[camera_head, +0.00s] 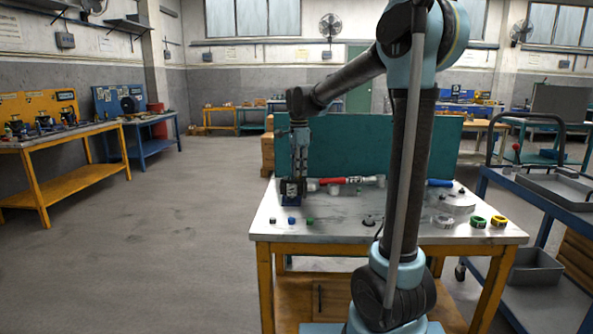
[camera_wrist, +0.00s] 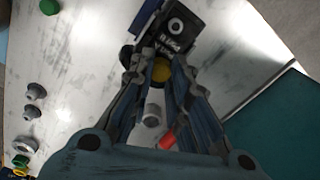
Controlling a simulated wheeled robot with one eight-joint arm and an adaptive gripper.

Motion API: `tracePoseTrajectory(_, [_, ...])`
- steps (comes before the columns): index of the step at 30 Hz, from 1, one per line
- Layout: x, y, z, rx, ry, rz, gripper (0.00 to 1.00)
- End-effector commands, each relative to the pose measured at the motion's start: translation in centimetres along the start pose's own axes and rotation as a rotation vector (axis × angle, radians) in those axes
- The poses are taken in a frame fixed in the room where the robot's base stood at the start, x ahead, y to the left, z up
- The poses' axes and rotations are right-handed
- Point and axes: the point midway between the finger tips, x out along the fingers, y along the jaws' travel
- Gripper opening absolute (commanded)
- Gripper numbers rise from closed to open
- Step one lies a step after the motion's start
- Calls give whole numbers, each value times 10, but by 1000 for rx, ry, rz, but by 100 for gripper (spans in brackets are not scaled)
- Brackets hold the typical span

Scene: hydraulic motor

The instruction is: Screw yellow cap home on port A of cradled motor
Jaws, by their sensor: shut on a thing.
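The dark motor (camera_head: 291,188) sits in a blue cradle (camera_head: 291,200) at the left end of the bench. In the wrist view the motor (camera_wrist: 174,27) shows a dark face with a pale ring and white lettering. My gripper (camera_head: 298,177) points down over the motor. In the wrist view its fingers (camera_wrist: 160,68) are closed around the yellow cap (camera_wrist: 161,71), right beside the motor body. The fingers hide most of the cap and the port, so I cannot tell how far the cap is seated. In the head view the cap is hidden.
The metal-topped bench (camera_head: 340,232) holds a red-handled tool (camera_head: 333,181) right of the motor and small blue (camera_head: 291,220) and green (camera_head: 310,221) caps in front. Yellow (camera_head: 498,221) and green (camera_head: 478,222) rings lie at the right. A teal panel (camera_head: 345,150) stands behind.

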Motion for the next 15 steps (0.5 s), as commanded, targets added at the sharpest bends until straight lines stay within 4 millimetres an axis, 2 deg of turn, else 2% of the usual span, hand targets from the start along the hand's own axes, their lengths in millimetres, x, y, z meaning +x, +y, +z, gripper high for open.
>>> tracePoseTrajectory(6, [0,0,0,138,1,-1,0])
tracePoseTrajectory(15, [0,0,0,148,1,-1,0])
